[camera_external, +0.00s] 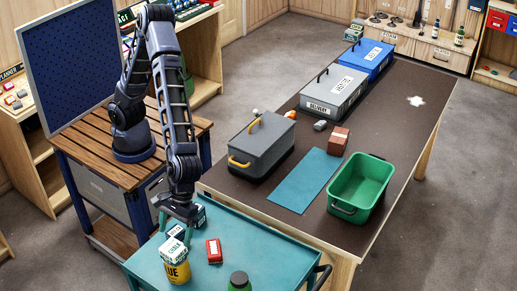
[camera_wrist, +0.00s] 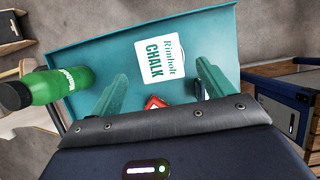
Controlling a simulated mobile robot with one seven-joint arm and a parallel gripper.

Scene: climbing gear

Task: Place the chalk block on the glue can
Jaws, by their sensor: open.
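The chalk block (camera_external: 173,248), white and green with a CHALK label, appears to sit on top of the yellow glue can (camera_external: 177,273) on the teal cart. My gripper (camera_external: 186,217) is open, above and behind the block in the external view. In the wrist view its two green fingers (camera_wrist: 162,85) are spread wide and grip nothing. I see no finger closed around the block.
A red box (camera_external: 214,251) lies on the cart (camera_external: 250,240) beside the can. A green bottle (camera_external: 240,282) stands near its front edge, left in the wrist view (camera_wrist: 62,85). The dark table (camera_external: 385,215) beyond holds a grey toolbox (camera_external: 265,155) and a green bin (camera_external: 350,200).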

